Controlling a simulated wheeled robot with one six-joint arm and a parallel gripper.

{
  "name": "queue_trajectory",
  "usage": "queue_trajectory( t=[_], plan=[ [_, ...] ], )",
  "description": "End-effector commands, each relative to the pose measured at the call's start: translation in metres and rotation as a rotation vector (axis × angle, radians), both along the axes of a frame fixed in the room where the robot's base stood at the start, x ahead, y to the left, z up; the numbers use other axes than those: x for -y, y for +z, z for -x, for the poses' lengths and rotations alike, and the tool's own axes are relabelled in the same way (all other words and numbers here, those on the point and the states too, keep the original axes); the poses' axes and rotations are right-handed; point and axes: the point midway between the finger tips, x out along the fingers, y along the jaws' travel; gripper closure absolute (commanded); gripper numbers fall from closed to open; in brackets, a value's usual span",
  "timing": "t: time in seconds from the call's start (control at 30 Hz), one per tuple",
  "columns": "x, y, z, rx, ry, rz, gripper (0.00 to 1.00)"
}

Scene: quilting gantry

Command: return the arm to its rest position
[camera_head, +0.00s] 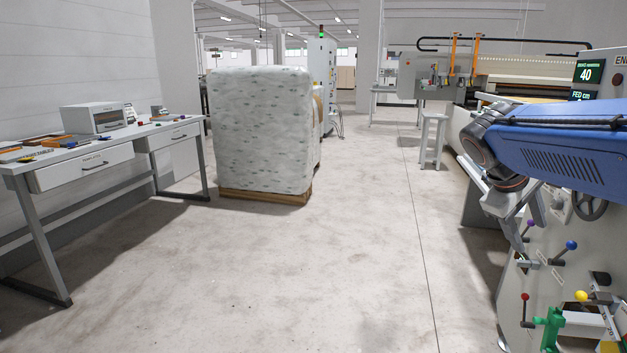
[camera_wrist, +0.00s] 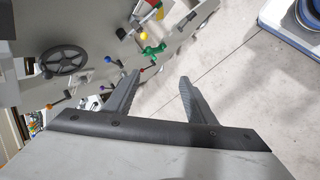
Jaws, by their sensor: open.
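My blue arm (camera_head: 570,150) reaches in from the right edge of the head view, in front of the white machine panel. My gripper (camera_head: 528,232) hangs from its end, pointing down beside the panel's levers. In the wrist view my gripper (camera_wrist: 159,76) shows two grey fingers spread apart with nothing between them. Whether a finger touches a lever cannot be told.
The panel carries a blue-knobbed lever (camera_head: 571,245), a red-knobbed lever (camera_head: 525,297), a green fitting (camera_head: 549,328) and a handwheel (camera_head: 590,207). A wrapped pallet load (camera_head: 262,130) and a workbench (camera_head: 85,168) stand left. The middle floor is clear.

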Motion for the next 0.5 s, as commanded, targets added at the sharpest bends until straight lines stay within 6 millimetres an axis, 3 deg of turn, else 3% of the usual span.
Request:
queue_trajectory(
  t=[0.1,0.5],
  plan=[
    [-0.026,-0.026,0.034,0.061,-0.015,-0.109,0.5],
    [-0.112,-0.115,0.13,0.252,-0.117,-0.484,0.5]
  ],
)
